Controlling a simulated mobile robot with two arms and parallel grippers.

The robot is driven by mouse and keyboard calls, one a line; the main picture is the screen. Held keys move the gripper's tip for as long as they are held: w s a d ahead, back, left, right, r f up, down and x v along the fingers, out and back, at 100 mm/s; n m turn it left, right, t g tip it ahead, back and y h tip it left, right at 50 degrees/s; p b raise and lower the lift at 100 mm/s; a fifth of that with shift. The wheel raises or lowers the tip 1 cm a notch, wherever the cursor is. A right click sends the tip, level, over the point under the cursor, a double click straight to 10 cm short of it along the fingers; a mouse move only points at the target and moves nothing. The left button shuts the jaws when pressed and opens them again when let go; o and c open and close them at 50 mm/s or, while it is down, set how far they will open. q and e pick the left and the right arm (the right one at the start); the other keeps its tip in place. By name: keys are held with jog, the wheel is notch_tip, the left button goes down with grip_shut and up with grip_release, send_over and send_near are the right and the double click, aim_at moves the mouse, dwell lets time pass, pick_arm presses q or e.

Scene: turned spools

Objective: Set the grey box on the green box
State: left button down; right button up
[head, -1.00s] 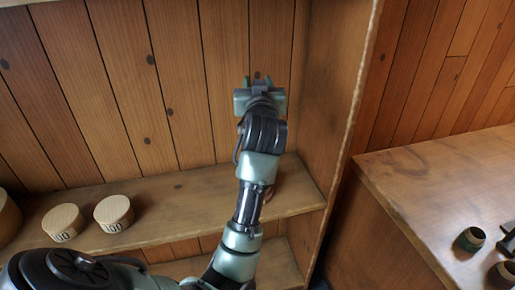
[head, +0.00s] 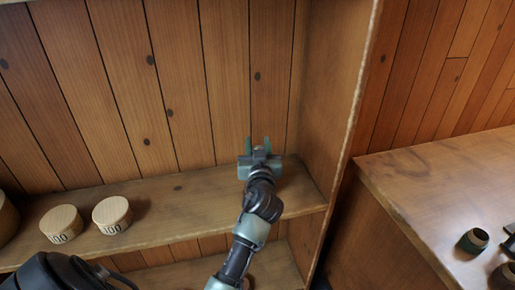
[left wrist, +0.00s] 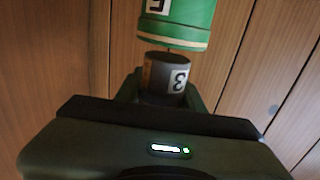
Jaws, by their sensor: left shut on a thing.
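My left gripper (head: 258,146) is shut on the grey box, low over the right end of the shelf in the head view. In the left wrist view the grey box (left wrist: 160,73), a dark cylinder with a white number label, sits between the fingers. The green box (left wrist: 180,22), a wider green cylinder with a pale rim and a white label, shows beyond it, partly cut off by the top edge. The two look close in the picture; whether they touch I cannot tell. I cannot make out the green box in the head view. My right gripper is not in view.
Two pale wooden round boxes (head: 62,224) and (head: 113,215) marked 100 stand on the shelf (head: 180,195) at left. The shelf between them and my gripper is clear. An upright side panel (head: 325,130) is close at right. A table (head: 430,190) holds small dark items.

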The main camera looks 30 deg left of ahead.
pick_arm(q)
jog(key=shift+f, duration=0.5)
jog(key=shift+f, duration=0.1)
jog(key=c, duration=0.9)
grip_release()
